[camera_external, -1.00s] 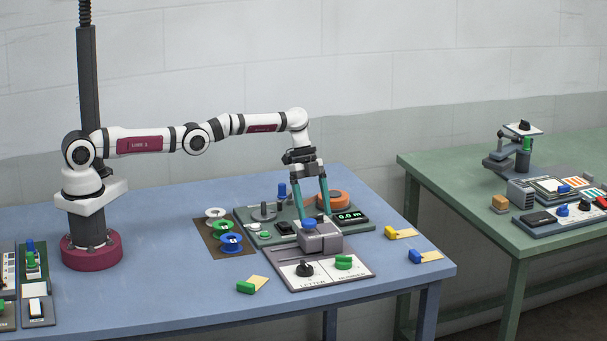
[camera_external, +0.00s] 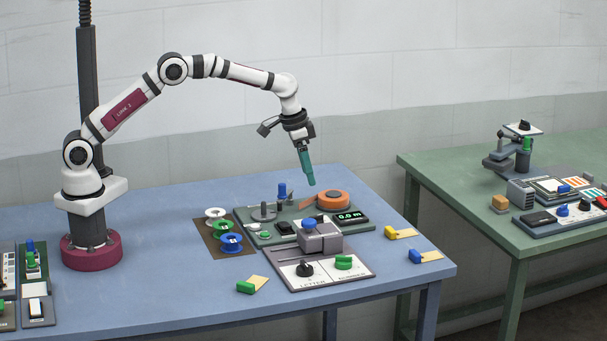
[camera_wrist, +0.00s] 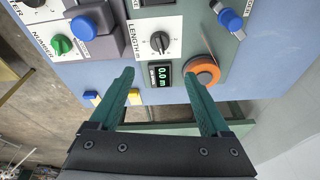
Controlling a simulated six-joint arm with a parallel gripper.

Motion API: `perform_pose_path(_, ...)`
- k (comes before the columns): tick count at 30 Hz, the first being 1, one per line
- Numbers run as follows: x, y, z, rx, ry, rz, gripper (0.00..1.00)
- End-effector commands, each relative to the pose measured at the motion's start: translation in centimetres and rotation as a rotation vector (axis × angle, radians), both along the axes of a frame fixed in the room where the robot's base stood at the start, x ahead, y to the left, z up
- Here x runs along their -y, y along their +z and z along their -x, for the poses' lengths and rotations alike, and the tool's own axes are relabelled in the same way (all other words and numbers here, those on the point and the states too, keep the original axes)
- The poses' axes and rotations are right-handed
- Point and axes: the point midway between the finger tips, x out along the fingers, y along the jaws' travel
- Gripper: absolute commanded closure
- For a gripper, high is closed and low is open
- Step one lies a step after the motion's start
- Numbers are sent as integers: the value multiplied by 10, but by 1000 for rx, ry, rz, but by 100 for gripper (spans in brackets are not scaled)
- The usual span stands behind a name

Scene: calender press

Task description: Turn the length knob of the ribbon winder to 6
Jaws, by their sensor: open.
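The ribbon winder (camera_external: 362,231) is a grey-green panel on the blue table, with an orange spool (camera_external: 334,200) and a display (camera_external: 350,216) reading 0.0 m. In the wrist view its length knob (camera_wrist: 159,42) is a black knob on a white dial plate marked LENGTH m; the scale and pointer are too small to read. I cannot make the knob out in the external view. My gripper (camera_external: 311,183) hangs tilted above the winder, clear of it. In the wrist view my gripper (camera_wrist: 158,75) is open and empty, its fingers spread below the knob.
A grey block with a blue top (camera_external: 320,238) stands in front of the winder, by a panel with a black knob (camera_external: 305,269) and a green knob (camera_external: 344,262). A blue handle (camera_external: 282,190) rises behind. Several spools lie on a brown mat (camera_external: 210,240) to the left.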

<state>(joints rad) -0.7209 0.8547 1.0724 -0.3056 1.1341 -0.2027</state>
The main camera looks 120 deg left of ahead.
Motion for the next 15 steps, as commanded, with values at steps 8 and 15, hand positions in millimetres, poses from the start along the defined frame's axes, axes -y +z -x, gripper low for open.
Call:
perform_pose_path(8,38,19,18,124,353,-87,19)
perform_pose_path(15,21,-36,7,121,359,-85,19)
